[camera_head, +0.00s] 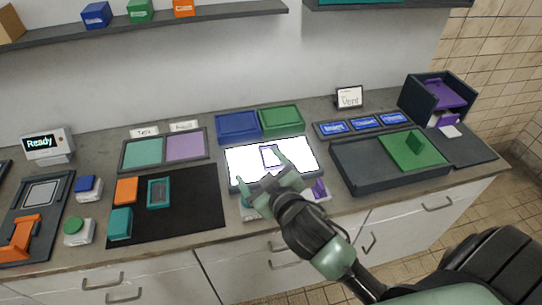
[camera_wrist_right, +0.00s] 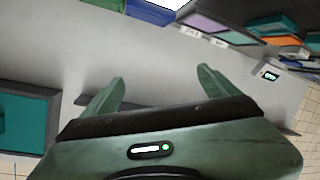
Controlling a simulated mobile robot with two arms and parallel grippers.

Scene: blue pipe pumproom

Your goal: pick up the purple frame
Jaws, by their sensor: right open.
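The purple frame (camera_head: 263,157) is a thin outline lying on a bright white light panel (camera_head: 303,153) in the middle of the counter. Part of its right side is close to or behind a fingertip in the head view. My right gripper (camera_head: 260,170) is open and appears above the front of the panel, with its fingers spread. I cannot tell its height over the frame. In the right wrist view, the open fingers (camera_wrist_right: 160,88) have nothing between them, and the frame does not show there. My left gripper is not in view.
Blue (camera_head: 238,126) and green (camera_head: 282,120) trays stand behind the panel. A black mat (camera_head: 190,208) with teal and orange pieces lies left. A dark tray (camera_head: 385,181) with a green plate is right. A purple-and-white item (camera_head: 318,190) sits at the panel's front.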

